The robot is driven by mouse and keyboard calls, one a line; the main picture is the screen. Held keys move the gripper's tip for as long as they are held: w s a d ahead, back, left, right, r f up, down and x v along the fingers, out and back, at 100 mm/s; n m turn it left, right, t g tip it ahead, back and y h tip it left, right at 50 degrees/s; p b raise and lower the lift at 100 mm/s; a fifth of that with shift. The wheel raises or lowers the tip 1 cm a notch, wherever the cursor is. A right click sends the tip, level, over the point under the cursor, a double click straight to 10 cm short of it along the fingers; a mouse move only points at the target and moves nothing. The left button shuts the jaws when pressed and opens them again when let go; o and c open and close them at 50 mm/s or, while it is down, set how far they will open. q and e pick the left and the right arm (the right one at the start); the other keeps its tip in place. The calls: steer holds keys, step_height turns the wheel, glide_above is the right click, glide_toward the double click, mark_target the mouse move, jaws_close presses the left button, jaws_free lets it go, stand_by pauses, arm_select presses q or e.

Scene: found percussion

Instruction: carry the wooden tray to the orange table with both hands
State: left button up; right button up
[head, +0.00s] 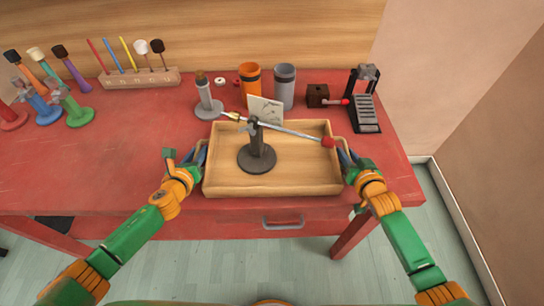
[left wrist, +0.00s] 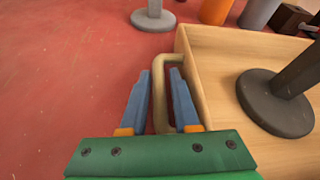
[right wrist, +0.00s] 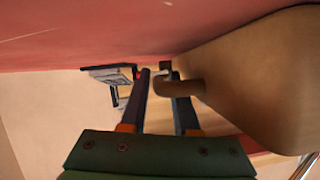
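The wooden tray (head: 300,190) sits on the red table (head: 140,165), near its front edge. In it stands a dark round-based stand (head: 257,158). No orange table is in view.
Behind the tray stand a grey-based post (head: 206,100), an orange cup (head: 250,78), a grey cup (head: 285,85) and a brown box (head: 317,95). A black device (head: 364,105) stands right. Coloured stands and a rack (head: 140,79) are at the back left. The table's left middle is clear.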

arm_select(q)
jaws_close()
arm_select(e)
jaws_close()
stand_by(0.9)
